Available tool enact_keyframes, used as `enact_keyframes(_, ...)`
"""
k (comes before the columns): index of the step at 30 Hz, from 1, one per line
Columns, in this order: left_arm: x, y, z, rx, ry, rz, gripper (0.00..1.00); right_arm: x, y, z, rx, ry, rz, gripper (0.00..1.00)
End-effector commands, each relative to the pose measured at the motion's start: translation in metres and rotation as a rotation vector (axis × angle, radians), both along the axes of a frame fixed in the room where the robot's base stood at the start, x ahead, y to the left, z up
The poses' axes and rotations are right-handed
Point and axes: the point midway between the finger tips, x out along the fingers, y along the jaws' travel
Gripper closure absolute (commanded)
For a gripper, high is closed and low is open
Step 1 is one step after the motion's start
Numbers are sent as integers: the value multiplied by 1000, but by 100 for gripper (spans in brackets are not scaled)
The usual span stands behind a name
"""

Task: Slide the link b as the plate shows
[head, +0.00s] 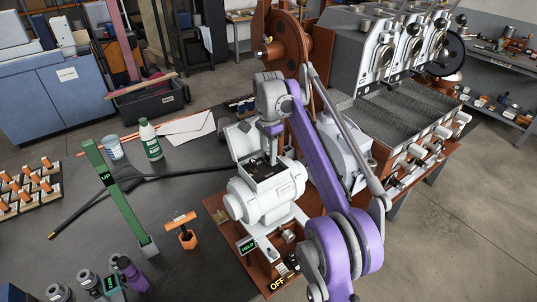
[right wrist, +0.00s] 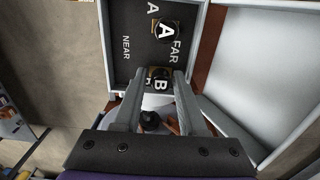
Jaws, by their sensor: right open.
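In the right wrist view, a dark plate (right wrist: 135,28) sits in a grey-walled box and carries white lettering, including NEAR and FAR. A round black link a (right wrist: 166,31), marked A, is on the upper part of the plate. Link b (right wrist: 160,84), marked B, is lower, between the fingertips of my right gripper (right wrist: 163,76). That gripper is open; I cannot tell whether a finger touches link b. In the head view my right gripper (head: 271,153) points down into the open box on the white motor (head: 262,197). My left gripper is out of view.
A raised pale lid (head: 242,139) stands at the back of the box. A green lever marked UP (head: 113,192), a green-white bottle (head: 150,140) and an orange-handled tool (head: 183,228) stand left on the dark table. The roaster (head: 405,65) rises behind right.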

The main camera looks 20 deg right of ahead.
Motion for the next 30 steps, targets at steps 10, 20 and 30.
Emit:
enact_keyframes(10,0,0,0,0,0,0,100,0,0,0,0,0,0,100)
enact_keyframes(20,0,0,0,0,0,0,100,0,0,1,0,0,0,100)
enact_keyframes(30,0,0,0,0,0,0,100,0,0,1,0,0,0,100)
